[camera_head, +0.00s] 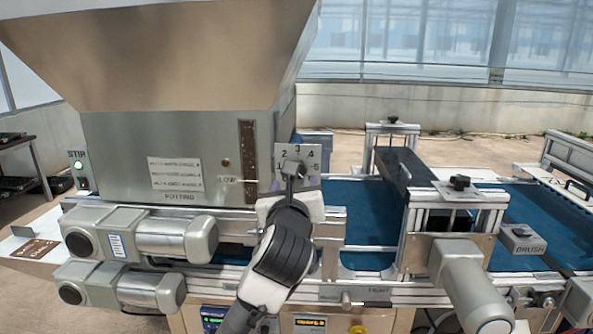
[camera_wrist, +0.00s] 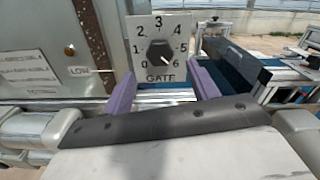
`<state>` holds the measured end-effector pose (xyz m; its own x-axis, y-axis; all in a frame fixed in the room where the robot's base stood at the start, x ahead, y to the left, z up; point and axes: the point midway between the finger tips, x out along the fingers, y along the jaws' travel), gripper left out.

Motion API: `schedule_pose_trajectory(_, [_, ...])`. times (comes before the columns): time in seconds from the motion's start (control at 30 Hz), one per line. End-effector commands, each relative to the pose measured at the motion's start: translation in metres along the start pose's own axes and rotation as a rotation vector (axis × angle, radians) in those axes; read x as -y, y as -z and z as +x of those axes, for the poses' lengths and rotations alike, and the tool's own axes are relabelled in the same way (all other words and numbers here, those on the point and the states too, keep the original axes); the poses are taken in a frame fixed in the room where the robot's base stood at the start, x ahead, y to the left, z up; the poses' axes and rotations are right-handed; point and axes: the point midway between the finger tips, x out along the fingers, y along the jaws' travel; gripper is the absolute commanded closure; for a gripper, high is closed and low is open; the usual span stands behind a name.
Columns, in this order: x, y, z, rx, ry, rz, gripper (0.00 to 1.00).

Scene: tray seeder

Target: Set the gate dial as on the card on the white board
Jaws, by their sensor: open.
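The gate dial (camera_wrist: 160,52) is a dark knob on a pale plate (camera_wrist: 142,22) numbered 0 to 6 and marked GATE. A light mark on the knob points down and right, towards about 6. In the head view, the plate (camera_head: 312,153) stands at the hopper's right side, and my arm partly covers it. My gripper (camera_wrist: 162,88) is open. Its two purple fingers are below and either side of the knob, and no contact with it shows. The gripper also shows in the head view (camera_head: 292,188). The card on the white board is not in view.
The large metal hopper (camera_head: 160,50) stands left of the dial, with a slotted level strip (camera_head: 248,150) marked LOW. Motors (camera_head: 165,235) stick out below it. A blue conveyor belt (camera_head: 365,205) and frame uprights (camera_head: 410,235) lie right. A BRUSH block (camera_head: 520,238) sits farther right.

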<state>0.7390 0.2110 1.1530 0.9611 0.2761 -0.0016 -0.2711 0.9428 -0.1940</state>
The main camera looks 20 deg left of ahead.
Motion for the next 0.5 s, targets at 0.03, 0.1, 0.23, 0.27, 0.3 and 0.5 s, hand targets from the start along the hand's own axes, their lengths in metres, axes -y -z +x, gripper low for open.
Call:
schedule_pose_trajectory(0.03, [0.000, -0.003, 0.011, -0.003, -0.001, -0.002, 0.41])
schedule_pose_trajectory(0.1, [0.000, -0.002, 0.023, -0.003, -0.001, -0.002, 0.41])
schedule_pose_trajectory(0.23, [0.000, -0.002, 0.040, 0.000, -0.001, -0.002, 0.41])
schedule_pose_trajectory(0.27, [0.000, -0.002, 0.043, 0.000, -0.001, -0.002, 0.41])
schedule_pose_trajectory(0.3, [0.000, -0.002, 0.046, 0.000, 0.000, -0.002, 0.41])
schedule_pose_trajectory(0.5, [0.000, 0.000, 0.053, 0.001, 0.001, -0.001, 0.41])
